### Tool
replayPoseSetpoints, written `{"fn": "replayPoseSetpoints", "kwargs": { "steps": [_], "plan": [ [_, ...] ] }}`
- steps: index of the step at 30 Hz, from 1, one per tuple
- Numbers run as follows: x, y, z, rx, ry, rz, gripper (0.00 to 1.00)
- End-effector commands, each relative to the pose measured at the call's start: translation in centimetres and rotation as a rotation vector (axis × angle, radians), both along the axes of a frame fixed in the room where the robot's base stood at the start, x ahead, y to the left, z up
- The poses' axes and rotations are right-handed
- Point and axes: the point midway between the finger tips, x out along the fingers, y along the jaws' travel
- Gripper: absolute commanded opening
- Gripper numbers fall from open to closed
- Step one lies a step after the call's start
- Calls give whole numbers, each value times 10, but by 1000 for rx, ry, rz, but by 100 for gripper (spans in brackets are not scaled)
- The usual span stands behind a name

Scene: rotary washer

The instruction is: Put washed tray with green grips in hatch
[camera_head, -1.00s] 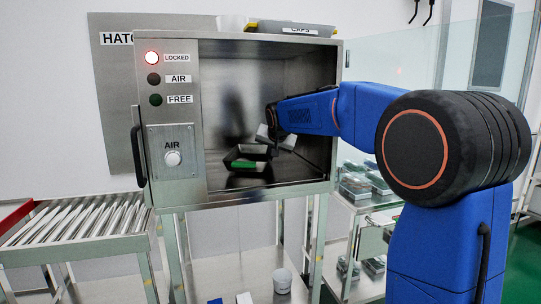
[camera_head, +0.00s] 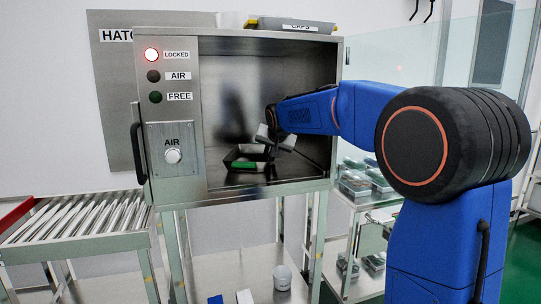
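The tray with green grips (camera_head: 248,158) is a dark tray with a green strip on its near side. It is inside the steel hatch (camera_head: 230,110), low down near the hatch floor. My gripper (camera_head: 268,142) reaches into the hatch from the right and is at the tray's right side. The fingers are small and dark against the dark interior, so I cannot tell whether they touch or hold the tray. The hatch front is open.
A roller conveyor (camera_head: 80,218) stands left of the hatch. A grey CAPS box (camera_head: 292,27) sits on top of the hatch. A shelf rack with several trays (camera_head: 355,184) is at the right. A white cup (camera_head: 282,278) stands on the lower shelf.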

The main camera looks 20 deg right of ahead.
Motion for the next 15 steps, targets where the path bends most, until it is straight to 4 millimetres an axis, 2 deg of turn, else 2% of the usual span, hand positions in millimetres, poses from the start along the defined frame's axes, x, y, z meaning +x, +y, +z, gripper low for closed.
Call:
{"fn": "replayPoseSetpoints", "kwargs": {
  "steps": [10, 15],
  "plan": [
    [-2, 0, 0, -1, 2, 1, 24],
    [-17, 2, 15, -1, 0, 1, 24]
  ]
}}
